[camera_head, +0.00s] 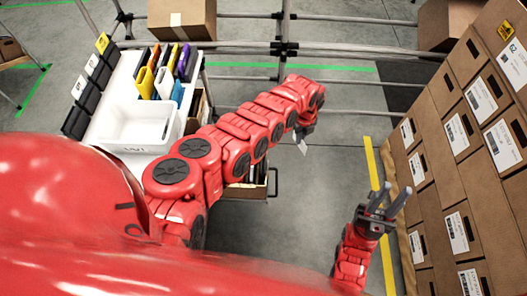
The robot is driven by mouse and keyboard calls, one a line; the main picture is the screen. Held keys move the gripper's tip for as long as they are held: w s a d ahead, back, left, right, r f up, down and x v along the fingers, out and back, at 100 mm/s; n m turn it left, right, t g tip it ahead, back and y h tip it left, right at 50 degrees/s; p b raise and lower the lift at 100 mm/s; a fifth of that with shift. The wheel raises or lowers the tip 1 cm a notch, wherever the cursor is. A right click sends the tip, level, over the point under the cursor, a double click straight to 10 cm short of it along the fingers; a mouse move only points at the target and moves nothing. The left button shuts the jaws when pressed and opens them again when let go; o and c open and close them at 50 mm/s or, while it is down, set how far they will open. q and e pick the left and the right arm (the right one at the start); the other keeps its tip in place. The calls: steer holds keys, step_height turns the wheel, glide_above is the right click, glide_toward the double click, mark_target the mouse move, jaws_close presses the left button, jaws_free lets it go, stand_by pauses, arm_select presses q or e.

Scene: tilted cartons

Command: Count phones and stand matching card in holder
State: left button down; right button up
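Several upright phones or phone-like slabs in black, yellow, purple and blue (164,78) stand at the back of a white table (122,84). Black holders (86,97) line the table's left edge; a yellow card (102,43) and white cards (92,64) show at them. My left gripper (303,134) is past the table's right side, above the floor. It appears shut on a small white card (302,147), which hangs tilted from its tip; the fingers are small and partly hidden. My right gripper (380,202) is open and empty, fingers spread, near the cartons.
A white bin (136,132) sits at the table's front. An open drawer or box (248,190) juts out beneath my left arm. Labelled cartons (450,150) stack at the right. A metal rail (350,50) crosses the back. The floor between is clear.

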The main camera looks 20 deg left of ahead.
arm_select(q)
steer(key=shift+s+a+f+m+b, duration=0.9)
steer(key=shift+s+a+f, duration=0.25)
steer(key=shift+a, duration=0.8)
steer(key=shift+s+a+f+m+b, duration=0.75)
steer(key=shift+s+a+f+m, duration=0.45)
steer(key=shift+a, duration=0.7)
steer(key=shift+s+a+f+m+b, duration=0.9)
steer(key=shift+a+f, duration=0.4)
steer(key=shift+a, duration=0.65)
steer(key=shift+f+b, duration=0.7)
steer(key=shift+f, duration=0.4)
steer(key=shift+f, duration=0.25)
steer(key=c, duration=1)
jaws_free()
